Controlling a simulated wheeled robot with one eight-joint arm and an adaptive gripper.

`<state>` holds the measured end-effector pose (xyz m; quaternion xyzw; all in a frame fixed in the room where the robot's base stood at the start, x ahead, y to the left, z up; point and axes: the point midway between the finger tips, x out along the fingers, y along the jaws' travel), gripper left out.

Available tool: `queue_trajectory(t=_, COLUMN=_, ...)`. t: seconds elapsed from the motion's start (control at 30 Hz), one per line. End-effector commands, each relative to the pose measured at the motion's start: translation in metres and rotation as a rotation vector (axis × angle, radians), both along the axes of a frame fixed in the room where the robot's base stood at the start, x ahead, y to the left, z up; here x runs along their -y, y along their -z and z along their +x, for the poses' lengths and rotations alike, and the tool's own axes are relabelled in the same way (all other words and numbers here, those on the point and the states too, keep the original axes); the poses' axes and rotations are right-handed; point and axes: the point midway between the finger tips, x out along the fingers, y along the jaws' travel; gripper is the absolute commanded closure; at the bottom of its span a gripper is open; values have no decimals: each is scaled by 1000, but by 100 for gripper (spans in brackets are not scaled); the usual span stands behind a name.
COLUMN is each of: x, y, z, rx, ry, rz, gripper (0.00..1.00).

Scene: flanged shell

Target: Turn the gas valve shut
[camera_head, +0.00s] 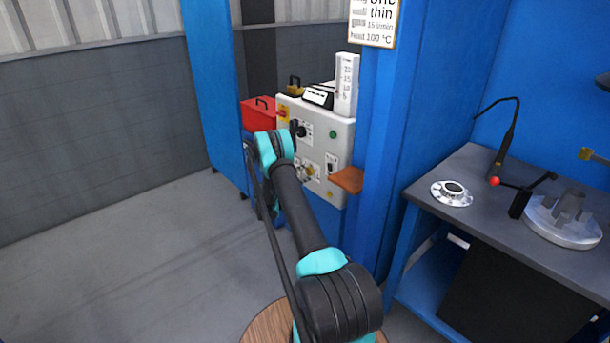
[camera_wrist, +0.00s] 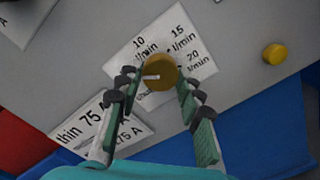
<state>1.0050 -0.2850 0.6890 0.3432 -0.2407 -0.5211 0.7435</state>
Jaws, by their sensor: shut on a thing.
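The gas valve is a round yellow knob (camera_wrist: 160,72) on a white flow plate (camera_wrist: 200,62) marked 10, 15 and 20 l/min. A short white mark on the knob lies roughly level, on its left part in the wrist view. My gripper (camera_wrist: 158,82) has one finger on each side of the knob and is shut on it. In the head view the grey control panel (camera_head: 342,140) stands beyond my arm. My arm covers part of the panel there, and the grip on the knob is not clear.
A yellow button (camera_wrist: 274,54) sits right of the knob. A second plate (camera_wrist: 75,128) reads thin 75 A. A red box (camera_head: 257,114) stands beside the panel. A blue post (camera_head: 385,130) and a workbench (camera_head: 470,170) are to the right. Floor at left is clear.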

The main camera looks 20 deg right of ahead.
Motion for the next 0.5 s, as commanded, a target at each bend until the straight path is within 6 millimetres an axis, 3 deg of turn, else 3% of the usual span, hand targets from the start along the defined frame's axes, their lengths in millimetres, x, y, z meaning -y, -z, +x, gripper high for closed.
queue_trajectory(t=0.5, x=-1, y=2, z=0, rx=-458, ry=-2, rz=-164, gripper=93)
